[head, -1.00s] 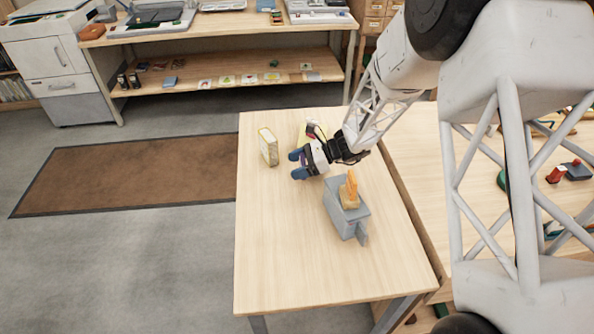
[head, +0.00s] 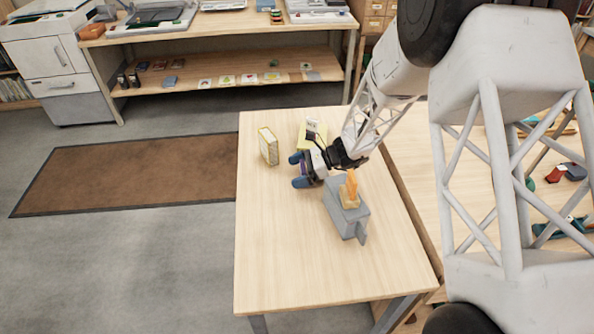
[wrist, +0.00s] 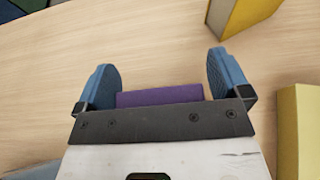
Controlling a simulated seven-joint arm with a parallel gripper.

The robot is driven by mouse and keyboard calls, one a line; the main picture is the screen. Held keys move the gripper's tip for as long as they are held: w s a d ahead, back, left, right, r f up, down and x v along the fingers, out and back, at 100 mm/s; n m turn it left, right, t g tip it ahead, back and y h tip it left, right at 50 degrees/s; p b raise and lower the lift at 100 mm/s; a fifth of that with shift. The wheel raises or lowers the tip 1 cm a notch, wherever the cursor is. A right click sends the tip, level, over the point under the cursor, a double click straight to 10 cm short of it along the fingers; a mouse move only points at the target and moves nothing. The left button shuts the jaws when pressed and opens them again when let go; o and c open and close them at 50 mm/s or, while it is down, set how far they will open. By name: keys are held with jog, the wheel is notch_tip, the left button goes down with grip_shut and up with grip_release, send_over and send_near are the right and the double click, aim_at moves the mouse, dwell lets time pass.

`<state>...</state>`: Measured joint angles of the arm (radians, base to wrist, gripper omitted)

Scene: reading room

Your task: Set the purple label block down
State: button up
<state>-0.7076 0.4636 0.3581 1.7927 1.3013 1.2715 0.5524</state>
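The purple label block (wrist: 160,96) lies between my fingers in the wrist view, its lower part hidden by the dark edge of my gripper. Only a sliver of it shows in the head view. My gripper (head: 299,170) is low over the far part of the pale wooden table (head: 270,230). Its blue fingers stand apart on either side of the block, and narrow gaps seem to show beside it in the wrist view (wrist: 163,88). I cannot see the block's underside or its contact with the table.
A yellow-and-white box-like item (head: 268,147) stands left of my gripper. A pale yellow block (head: 313,131) is behind it. A grey holder (head: 346,213) with an orange-topped piece (head: 350,190) stands in front. The table's near left is clear.

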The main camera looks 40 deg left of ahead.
jog(key=shift+r, duration=0.15)
jog(key=v, duration=1.2)
dwell(0.9)
jog(key=shift+d+r, duration=0.15)
jog(key=shift+r, duration=0.05)
jog(key=s+d+r+n+t+h, duration=0.25)
jog(key=d+r, duration=0.75)
jog(key=d, duration=0.5)
jog(key=s+d+r+n+t+h, duration=0.1)
jog(key=s+d+r+n+t, duration=0.15)
jog(key=d+r, duration=0.9)
jog(key=s+d+r+n+t+h, duration=0.1)
jog(key=s+d+n+t+h, duration=0.1)
jog(key=s+d, duration=0.8)
jog(key=s+d+r+n+t+h, duration=0.1)
jog(key=s+d+t+h, duration=0.3)
jog(key=s+d, duration=0.7)
jog(key=d+r+t, duration=0.1)
jog(key=d, duration=0.6)
jog(key=shift+s+d+r+n, duration=0.2)
jog(key=shift+s+d+n, duration=0.05)
jog(key=shift+s+n, duration=0.15)
